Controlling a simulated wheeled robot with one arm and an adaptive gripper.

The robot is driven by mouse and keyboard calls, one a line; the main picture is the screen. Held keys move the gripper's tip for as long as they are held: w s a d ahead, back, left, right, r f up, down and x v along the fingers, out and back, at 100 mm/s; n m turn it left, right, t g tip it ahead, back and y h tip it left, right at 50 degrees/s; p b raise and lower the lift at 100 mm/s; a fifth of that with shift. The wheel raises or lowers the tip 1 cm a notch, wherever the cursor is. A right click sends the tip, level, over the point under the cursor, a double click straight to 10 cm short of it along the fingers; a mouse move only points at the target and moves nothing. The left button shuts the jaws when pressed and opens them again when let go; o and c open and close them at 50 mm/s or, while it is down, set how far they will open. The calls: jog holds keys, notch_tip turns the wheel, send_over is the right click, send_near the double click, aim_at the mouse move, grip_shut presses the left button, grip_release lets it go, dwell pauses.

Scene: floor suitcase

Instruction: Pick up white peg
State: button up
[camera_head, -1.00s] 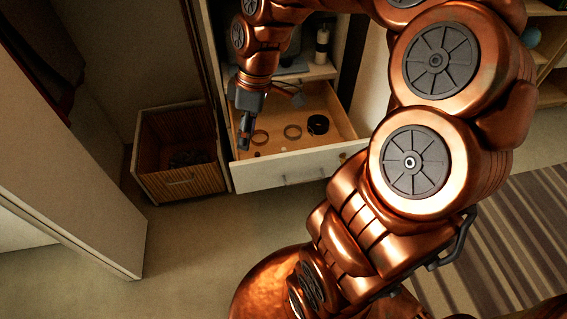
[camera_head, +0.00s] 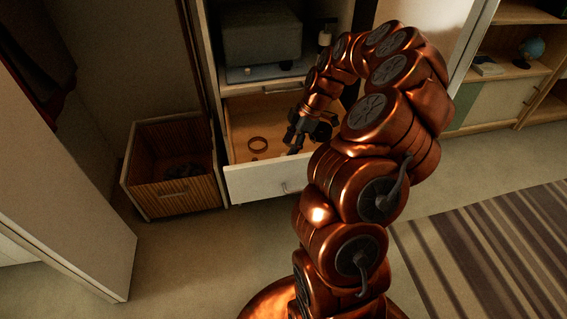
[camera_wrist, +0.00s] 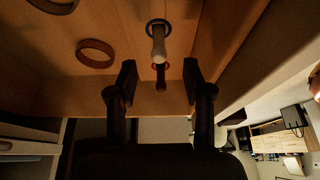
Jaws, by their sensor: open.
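In the wrist view a pale, whitish peg (camera_wrist: 158,45) shows in the drawer, with a dark ring (camera_wrist: 150,23) around or behind its far end; I cannot tell which. A small dark piece with a reddish rim (camera_wrist: 160,78) sits just below the peg in the picture. My gripper (camera_wrist: 160,82) is open and empty, its two dark fingers apart, with the peg in line with the gap and beyond the fingertips. In the head view my gripper (camera_head: 297,143) is over the right part of the open drawer (camera_head: 255,182), and I cannot make out the peg there.
A brown ring (camera_head: 257,144) lies on the drawer floor, also seen in the wrist view (camera_wrist: 95,53). A slatted wooden bin (camera_head: 173,198) stands left of the drawer. Shelves (camera_head: 262,72) rise above it. The floor in front is clear.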

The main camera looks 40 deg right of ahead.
aim_at(285, 154)
jog(key=shift+x, duration=2.9)
jog(key=shift+r, duration=0.1)
jog(key=c, duration=0.9)
